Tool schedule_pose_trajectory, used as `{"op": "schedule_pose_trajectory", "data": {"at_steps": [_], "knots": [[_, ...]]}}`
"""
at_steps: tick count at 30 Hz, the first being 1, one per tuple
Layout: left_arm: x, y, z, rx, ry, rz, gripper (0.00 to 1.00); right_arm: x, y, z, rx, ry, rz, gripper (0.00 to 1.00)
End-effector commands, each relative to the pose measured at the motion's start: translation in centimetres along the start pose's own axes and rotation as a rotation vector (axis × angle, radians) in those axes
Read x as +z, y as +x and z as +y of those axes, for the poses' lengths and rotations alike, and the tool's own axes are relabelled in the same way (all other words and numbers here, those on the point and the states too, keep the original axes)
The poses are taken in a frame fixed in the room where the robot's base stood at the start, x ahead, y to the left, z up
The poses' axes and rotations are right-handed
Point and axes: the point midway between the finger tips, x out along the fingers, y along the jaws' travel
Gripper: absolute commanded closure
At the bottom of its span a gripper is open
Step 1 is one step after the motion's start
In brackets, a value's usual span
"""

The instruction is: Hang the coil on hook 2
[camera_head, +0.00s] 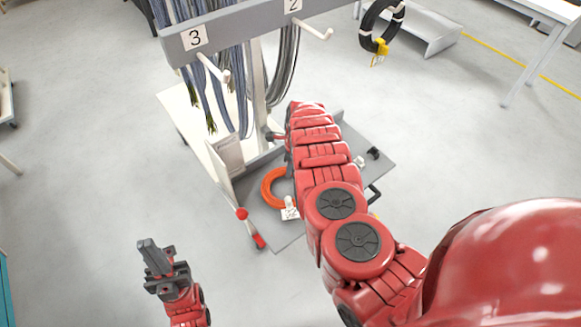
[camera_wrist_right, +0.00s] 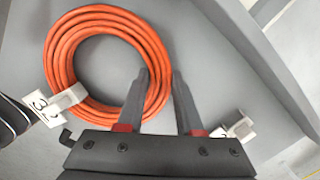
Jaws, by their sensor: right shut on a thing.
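The orange coil (camera_head: 270,187) lies on the grey base shelf of the rack, partly hidden behind my right arm. In the right wrist view the coil (camera_wrist_right: 62,65) shows as a ring with a white tag (camera_wrist_right: 45,108). My right gripper (camera_wrist_right: 161,73) has its two fingers on either side of the coil's right rim and is shut on it. In the head view my right gripper is hidden by the arm. Hook 2 (camera_head: 316,32) is a pale peg beside the label 2 (camera_head: 293,5) and has no coil on its front part. My left gripper (camera_head: 148,250) is away at lower left, its jaw gap unclear.
Hook 3 (camera_head: 214,69) sticks out left of hook 2, with grey-blue cables (camera_head: 232,88) hanging behind. A black coil with a yellow tie (camera_head: 380,45) hangs at upper right. Floor at left is free.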

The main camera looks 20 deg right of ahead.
Motion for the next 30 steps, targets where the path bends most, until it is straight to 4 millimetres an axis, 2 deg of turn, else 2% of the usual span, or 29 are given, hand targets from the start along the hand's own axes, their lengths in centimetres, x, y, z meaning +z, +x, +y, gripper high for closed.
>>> {"op": "schedule_pose_trajectory", "data": {"at_steps": [14,15,19,20,30], "knots": [[0.07,-0.41,0.02,0.000,0.000,0.000,1.00,0.02,0.78,0.07,0.000,-0.001,-0.003,1.00],[0.06,-0.33,0.02,0.000,0.000,0.000,1.00,0.02,0.71,0.08,0.000,-0.001,-0.002,0.62],[0.04,-0.26,0.01,0.000,0.000,0.000,1.00,0.01,0.65,0.09,0.001,-0.001,-0.002,0.38],[0.04,-0.26,0.01,0.000,0.000,0.000,1.00,0.01,0.65,0.09,0.001,-0.001,-0.002,0.35],[0.02,-0.13,0.01,0.000,0.000,0.000,1.00,-0.02,0.63,0.08,0.000,-0.001,-0.001,0.35]]}}
